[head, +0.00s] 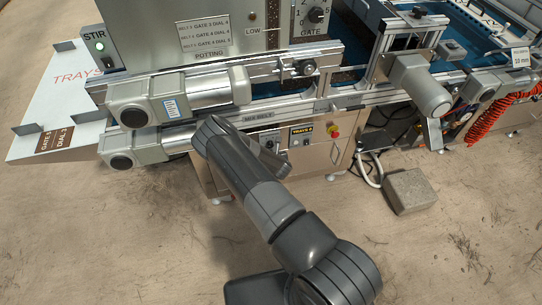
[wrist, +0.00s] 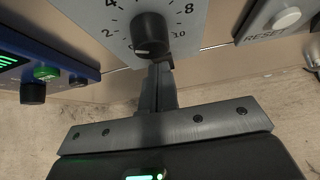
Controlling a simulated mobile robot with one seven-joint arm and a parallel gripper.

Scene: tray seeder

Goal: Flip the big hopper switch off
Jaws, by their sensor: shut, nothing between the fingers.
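No switch labelled big hopper can be made out in either view. In the wrist view my gripper (wrist: 160,75) is shut and empty. Its fingertips are just below a black knob (wrist: 151,33) on a grey dial plate (wrist: 118,24) numbered up to 10. I cannot tell whether they touch the knob. In the head view my arm hides part of the lower front panel, and my fingers do not show clearly. A GATE dial (head: 316,15) is on the upper cabinet.
In the wrist view a RESET button (wrist: 286,18) is at the right and a blue box (wrist: 60,66) with a green button is at the left. In the head view a red emergency stop (head: 333,131) and a stone block (head: 409,191) are right of my arm.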

